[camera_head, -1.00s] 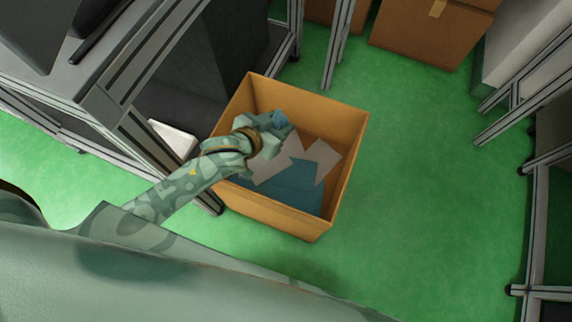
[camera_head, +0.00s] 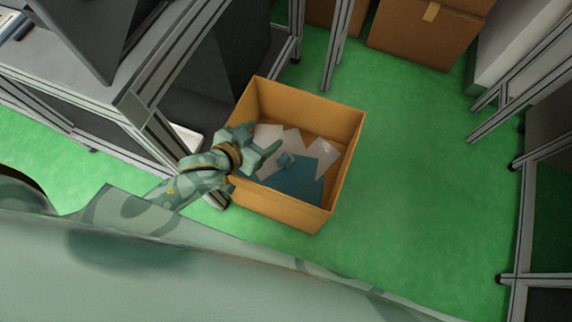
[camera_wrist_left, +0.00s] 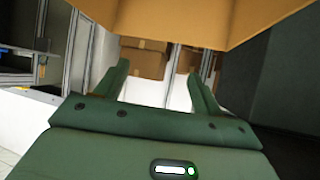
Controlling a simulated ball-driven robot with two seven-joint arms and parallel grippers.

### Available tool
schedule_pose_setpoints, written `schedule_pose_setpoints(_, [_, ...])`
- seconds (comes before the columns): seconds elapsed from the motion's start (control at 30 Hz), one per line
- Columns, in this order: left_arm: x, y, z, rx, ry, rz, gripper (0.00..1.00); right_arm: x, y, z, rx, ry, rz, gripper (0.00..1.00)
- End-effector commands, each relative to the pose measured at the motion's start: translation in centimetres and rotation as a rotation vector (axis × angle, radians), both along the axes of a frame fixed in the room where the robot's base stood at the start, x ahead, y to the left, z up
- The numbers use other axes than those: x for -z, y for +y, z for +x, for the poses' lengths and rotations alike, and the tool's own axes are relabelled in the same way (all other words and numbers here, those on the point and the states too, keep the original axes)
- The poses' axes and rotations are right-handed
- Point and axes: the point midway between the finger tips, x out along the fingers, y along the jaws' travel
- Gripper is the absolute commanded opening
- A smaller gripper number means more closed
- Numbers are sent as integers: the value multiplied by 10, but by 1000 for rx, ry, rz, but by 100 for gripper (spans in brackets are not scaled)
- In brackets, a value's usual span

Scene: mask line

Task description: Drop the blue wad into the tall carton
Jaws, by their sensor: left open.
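The tall carton (camera_head: 347,170) is an open brown box on the green floor, in the middle of the head view. Inside it lie white sheets and a flat dark blue-teal piece. My left gripper (camera_head: 264,142) is open and empty at the carton's left rim. In the left wrist view its two fingers (camera_wrist_left: 160,88) stand apart with nothing between them, and a carton wall (camera_wrist_left: 200,20) fills the top. My right gripper is not in view.
A metal-framed workbench (camera_head: 130,105) stands close on the carton's left. Closed cardboard boxes (camera_head: 428,35) stand at the back. Metal frames (camera_head: 520,150) line the right side. Green floor (camera_head: 420,160) is free right of the carton.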

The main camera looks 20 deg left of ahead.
Motion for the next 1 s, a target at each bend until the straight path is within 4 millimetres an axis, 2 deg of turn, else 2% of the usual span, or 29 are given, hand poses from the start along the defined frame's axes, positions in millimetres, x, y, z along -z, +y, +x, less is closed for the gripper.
schedule_pose_setpoints(0.03, [-15, 3, -11, 0, -3, 0, 68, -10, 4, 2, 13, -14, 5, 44])
schedule_pose_setpoints(0.1, [-22, 7, -24, 0, -4, 1, 68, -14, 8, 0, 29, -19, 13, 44])
schedule_pose_setpoints(0.33, [-33, 15, -49, -1, -1, 0, 68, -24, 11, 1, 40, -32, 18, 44])
schedule_pose_setpoints(0.9, [-33, 16, -53, 0, 2, 1, 68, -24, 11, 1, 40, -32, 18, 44])
schedule_pose_setpoints(1.0, [-23, 21, -57, -7, 27, 19, 68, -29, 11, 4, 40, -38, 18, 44])
